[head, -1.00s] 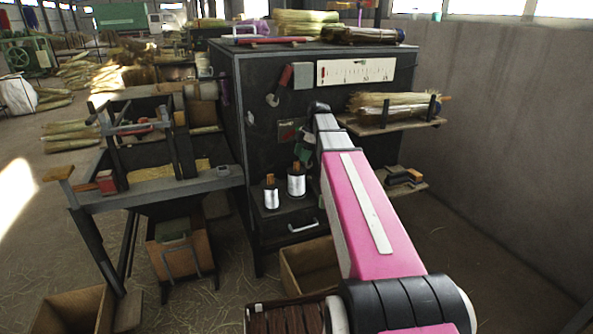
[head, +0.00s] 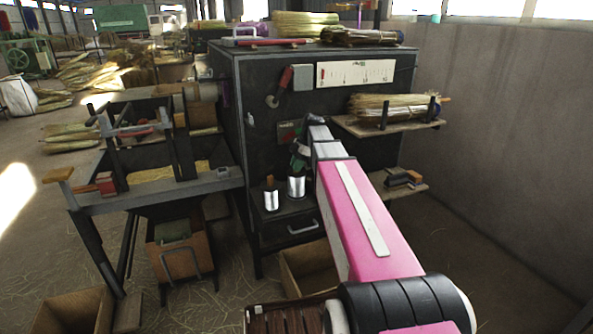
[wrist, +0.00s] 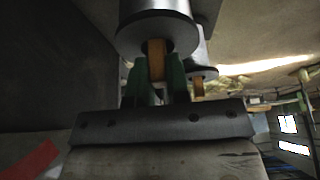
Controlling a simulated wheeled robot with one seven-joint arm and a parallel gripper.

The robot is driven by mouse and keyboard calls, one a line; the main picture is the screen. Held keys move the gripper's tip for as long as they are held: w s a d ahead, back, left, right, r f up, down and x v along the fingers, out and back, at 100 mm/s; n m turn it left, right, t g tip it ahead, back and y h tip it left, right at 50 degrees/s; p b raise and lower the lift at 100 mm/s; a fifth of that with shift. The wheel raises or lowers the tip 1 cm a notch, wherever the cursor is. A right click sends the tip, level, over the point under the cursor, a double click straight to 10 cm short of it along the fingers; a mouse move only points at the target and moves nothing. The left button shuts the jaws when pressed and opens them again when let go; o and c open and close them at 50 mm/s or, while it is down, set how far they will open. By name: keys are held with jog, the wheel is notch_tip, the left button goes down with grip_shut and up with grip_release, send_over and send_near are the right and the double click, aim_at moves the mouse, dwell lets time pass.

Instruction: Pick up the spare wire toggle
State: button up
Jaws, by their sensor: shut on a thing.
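Two silver wire spools stand upright on the small shelf of the dark cabinet in the head view. The left one (head: 271,199) shows its wooden toggle (head: 270,180) on top. The right one (head: 296,187) has its top hidden by my gripper (head: 299,160). In the wrist view the scene appears upside down. There, my green fingers (wrist: 157,82) are shut on the wooden toggle (wrist: 156,62) of the nearer wire spool (wrist: 155,28). The other toggle (wrist: 197,86) is behind it and free. I cannot tell whether the held spool is clear of the shelf.
The cabinet (head: 300,98) rises right behind my gripper. A side shelf with a straw bundle (head: 390,107) juts out at right. The winding bench (head: 160,185) is at left. An open box (head: 308,268) sits on the floor below the drawer.

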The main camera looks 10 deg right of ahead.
jog(key=shift+r, duration=0.1)
jog(key=shift+r, duration=0.6)
jog(key=r, duration=0.3)
jog(key=shift+s+a+r, duration=0.1)
jog(key=shift+s+a, duration=0.15)
jog(key=shift+a, duration=0.1)
jog(key=s+a+r, duration=0.5)
jog(key=a+r, duration=0.1)
jog(key=a, duration=0.3)
jog(key=shift+a+r, duration=0.2)
jog(key=shift+a, duration=0.1)
